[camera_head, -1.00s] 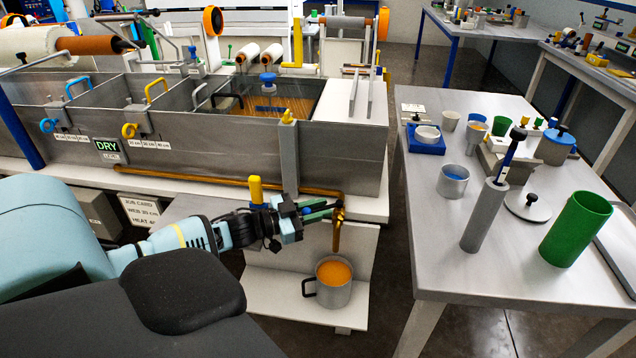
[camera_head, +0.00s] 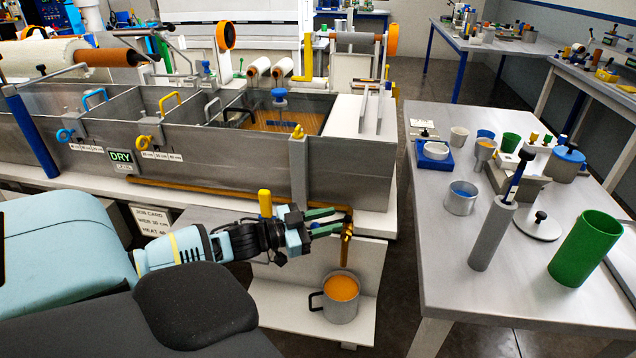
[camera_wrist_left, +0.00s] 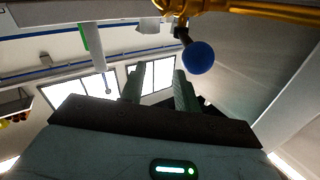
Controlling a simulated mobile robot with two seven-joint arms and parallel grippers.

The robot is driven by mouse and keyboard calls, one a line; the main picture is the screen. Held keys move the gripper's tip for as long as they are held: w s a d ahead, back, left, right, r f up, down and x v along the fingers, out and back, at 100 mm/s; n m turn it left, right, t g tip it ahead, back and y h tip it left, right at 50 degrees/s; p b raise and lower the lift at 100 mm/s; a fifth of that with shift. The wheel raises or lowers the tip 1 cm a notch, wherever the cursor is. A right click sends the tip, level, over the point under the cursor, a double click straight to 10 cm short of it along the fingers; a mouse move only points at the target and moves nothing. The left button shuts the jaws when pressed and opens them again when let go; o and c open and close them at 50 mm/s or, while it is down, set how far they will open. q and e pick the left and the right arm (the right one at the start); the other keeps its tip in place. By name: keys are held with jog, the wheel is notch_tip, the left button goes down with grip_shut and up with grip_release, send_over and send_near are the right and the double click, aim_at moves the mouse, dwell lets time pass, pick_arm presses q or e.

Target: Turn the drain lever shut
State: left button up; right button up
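The drain lever is a short dark stem with a blue ball knob (camera_wrist_left: 199,58) under the brass drain pipe (camera_wrist_left: 255,10) in the left wrist view. In the head view the pipe (camera_head: 230,190) runs along the bath's foot to a downturned tap (camera_head: 346,243); I cannot make out the lever there. My left gripper (camera_head: 334,220) is just left of the tap. Its green fingers (camera_wrist_left: 160,82) are apart with nothing between them. The knob shows above the right finger, outside the gap; I cannot tell whether they touch. My right gripper is out of view.
A grey mug (camera_head: 341,305) of orange resin stands on the low shelf (camera_head: 275,300) below the tap. A yellow-topped post (camera_head: 265,203) is close behind my left wrist. A side table (camera_head: 430,250) with cups and a green cylinder (camera_head: 585,247) stands right, across a gap.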

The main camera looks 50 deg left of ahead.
pick_arm(q)
jog(key=s+d+r+p, duration=0.1)
jog(key=s+d, duration=0.7)
jog(key=s, duration=0.2)
jog(key=shift+s+r, duration=0.1)
jog(key=shift+c, duration=0.2)
